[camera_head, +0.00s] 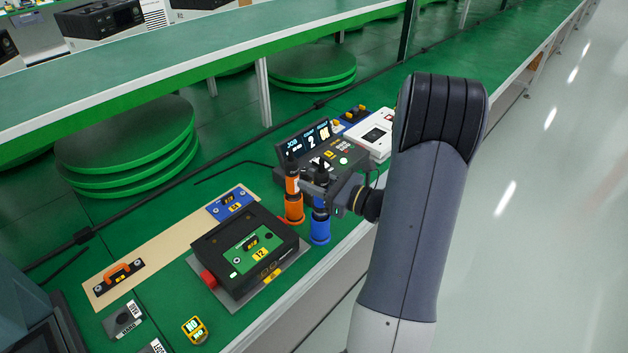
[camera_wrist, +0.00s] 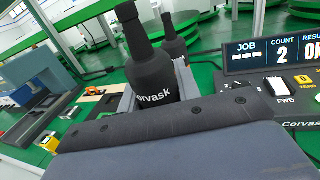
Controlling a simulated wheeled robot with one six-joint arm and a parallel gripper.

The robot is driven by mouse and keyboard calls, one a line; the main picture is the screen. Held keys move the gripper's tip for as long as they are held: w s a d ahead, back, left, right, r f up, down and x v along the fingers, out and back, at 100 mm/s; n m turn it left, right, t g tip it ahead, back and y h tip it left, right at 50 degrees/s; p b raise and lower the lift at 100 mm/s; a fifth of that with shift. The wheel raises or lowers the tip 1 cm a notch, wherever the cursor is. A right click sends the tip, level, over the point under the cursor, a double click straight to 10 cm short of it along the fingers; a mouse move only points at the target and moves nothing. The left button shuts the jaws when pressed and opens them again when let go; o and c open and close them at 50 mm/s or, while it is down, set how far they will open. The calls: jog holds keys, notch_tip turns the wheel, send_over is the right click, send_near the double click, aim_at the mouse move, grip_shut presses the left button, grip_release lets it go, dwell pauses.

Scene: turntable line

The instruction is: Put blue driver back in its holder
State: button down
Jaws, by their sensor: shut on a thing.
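The blue driver (camera_head: 321,204) is upright in my gripper (camera_head: 316,189), with its dark top showing above the jaws. In the wrist view its black, bottle-shaped body (camera_wrist: 152,74), lettered "Corvask", sits between the grey fingers of my gripper (camera_wrist: 156,88). The blue holder (camera_head: 320,233) is directly under the driver. The driver's lower end lines up with the holder, but I cannot tell whether it is seated inside. The jaws hide part of the driver's middle.
An orange driver (camera_head: 292,184) stands upright in an orange holder (camera_head: 293,216), close to the left of my gripper. A control console (camera_head: 346,156) is just behind. A black fixture with a green board (camera_head: 231,258) lies in front left. Round green turntables (camera_head: 130,135) are farther left.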

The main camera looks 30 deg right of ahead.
jog(key=shift+f+b, duration=0.85)
jog(key=shift+f, duration=0.2)
jog(key=c, duration=0.9)
grip_release()
jog(key=shift+c, duration=0.2)
jog(key=shift+s+d, duration=0.1)
jog(key=b+v, duration=0.1)
jog(key=v, duration=0.9)
jog(key=shift+s, duration=0.25)
jog(key=p+x, duration=0.1)
jog(key=x, duration=0.9)
jog(key=shift+w+a, duration=0.2)
jog(key=shift+w, duration=0.15)
jog(key=shift+d+r+p, duration=0.1)
jog(key=shift+r+p, duration=0.4)
